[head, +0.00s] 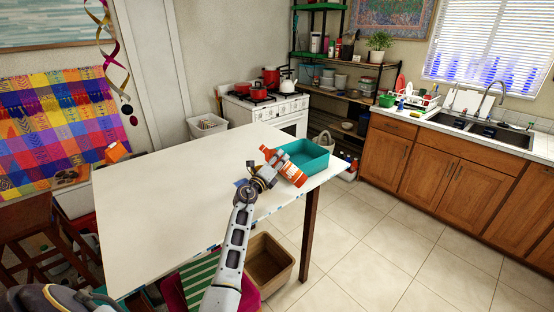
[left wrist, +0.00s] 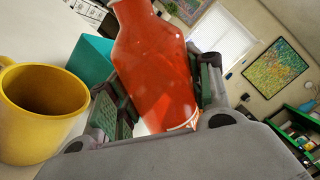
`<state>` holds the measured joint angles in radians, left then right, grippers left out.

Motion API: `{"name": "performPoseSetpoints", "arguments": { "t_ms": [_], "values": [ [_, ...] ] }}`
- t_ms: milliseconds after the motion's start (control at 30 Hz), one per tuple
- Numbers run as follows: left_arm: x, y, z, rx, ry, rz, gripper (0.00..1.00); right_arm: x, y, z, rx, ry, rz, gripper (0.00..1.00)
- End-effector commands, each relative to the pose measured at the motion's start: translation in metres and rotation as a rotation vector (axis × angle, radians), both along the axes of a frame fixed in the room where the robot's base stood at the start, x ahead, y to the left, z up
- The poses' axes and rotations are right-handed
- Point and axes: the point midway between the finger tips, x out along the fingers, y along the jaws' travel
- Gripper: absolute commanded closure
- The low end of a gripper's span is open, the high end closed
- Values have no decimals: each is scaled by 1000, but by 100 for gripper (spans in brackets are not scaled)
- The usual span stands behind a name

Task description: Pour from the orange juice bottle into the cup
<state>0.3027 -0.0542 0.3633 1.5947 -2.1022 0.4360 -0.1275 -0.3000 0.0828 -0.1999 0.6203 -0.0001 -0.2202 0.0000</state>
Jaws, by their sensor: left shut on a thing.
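My left gripper (head: 272,172) is shut on the orange juice bottle (head: 285,165) over the table's right end. The bottle is tilted in the head view, with one end to the upper left and the other to the lower right. In the left wrist view the bottle (left wrist: 155,65) fills the space between the two fingers (left wrist: 160,95). A yellow cup (left wrist: 38,112) stands upright on the white table, left of the gripper in that view and apart from the bottle. Its inside looks dark and empty. I cannot make out the cup in the head view. My right gripper is not in view.
A teal bin (head: 318,166) stands at the table's right end, right behind the bottle. The white table (head: 170,200) is mostly bare to the left. A brown box (head: 268,265) is on the floor below. A stove (head: 265,108) and sink counter (head: 470,130) stand farther back.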

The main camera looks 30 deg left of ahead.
Motion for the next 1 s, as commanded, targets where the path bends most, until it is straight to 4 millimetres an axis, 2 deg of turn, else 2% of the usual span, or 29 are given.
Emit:
{"name": "performPoseSetpoints", "arguments": {
  "t_ms": [500, 1000],
  "values": [
    [0, -6, -31, -143, -8, -1, 86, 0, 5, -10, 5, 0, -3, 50],
    [0, -6, -33, -157, -9, -1, 86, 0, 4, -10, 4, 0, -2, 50]
  ]
}}
